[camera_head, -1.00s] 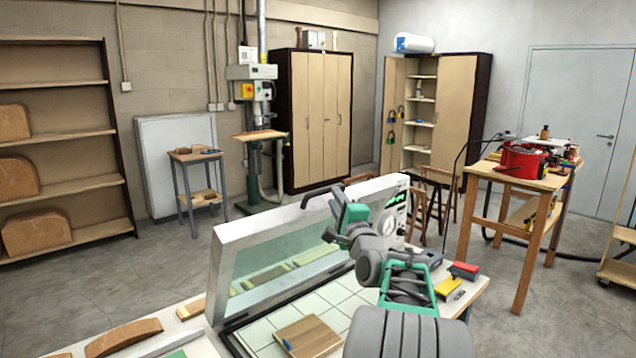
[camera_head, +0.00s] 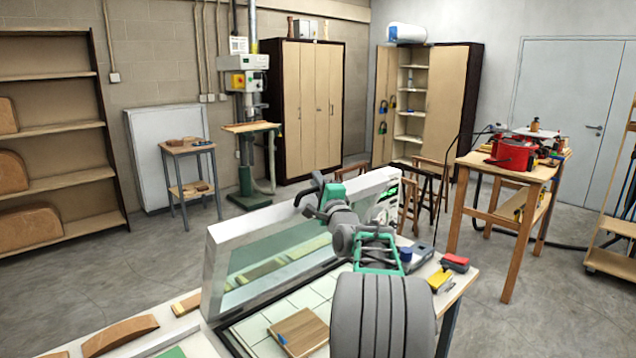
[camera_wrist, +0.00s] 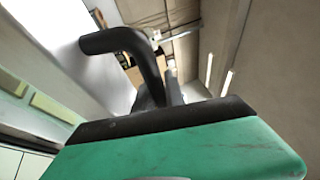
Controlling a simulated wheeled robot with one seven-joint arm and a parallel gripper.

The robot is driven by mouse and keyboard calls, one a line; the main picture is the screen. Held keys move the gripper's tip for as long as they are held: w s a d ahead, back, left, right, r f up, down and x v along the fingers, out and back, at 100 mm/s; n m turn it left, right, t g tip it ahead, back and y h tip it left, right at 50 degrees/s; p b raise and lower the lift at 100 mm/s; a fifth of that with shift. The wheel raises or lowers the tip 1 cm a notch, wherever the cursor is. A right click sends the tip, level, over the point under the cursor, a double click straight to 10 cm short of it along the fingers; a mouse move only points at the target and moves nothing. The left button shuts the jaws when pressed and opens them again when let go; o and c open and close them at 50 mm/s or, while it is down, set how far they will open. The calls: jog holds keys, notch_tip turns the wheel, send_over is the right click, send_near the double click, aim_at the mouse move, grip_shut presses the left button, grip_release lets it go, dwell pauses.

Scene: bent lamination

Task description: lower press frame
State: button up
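The press frame (camera_head: 219,258) is a pale metal frame around a greenish clear sheet. It stands raised, steeply tilted, over the press bed. A bent black handle (camera_head: 300,193) sticks out at the middle of its upper edge; it also fills the upper middle of the wrist view (camera_wrist: 118,40). My gripper (camera_head: 322,191) is at the free end of this handle. In the wrist view the handle runs down to the dark fingers, but the green and black gripper body hides their grip. A wooden board (camera_head: 299,332) lies on the gridded bed (camera_head: 254,330).
Yellow and red blocks (camera_head: 456,262) and a grey and blue device (camera_head: 414,257) lie on the right of the bench. Curved wooden pieces (camera_head: 120,335) lie at its left. A wooden table (camera_head: 508,168) with a red machine stands behind right. Open floor lies at left.

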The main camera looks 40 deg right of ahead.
grip_shut()
jog(key=shift+f, duration=0.1)
dwell(1.0)
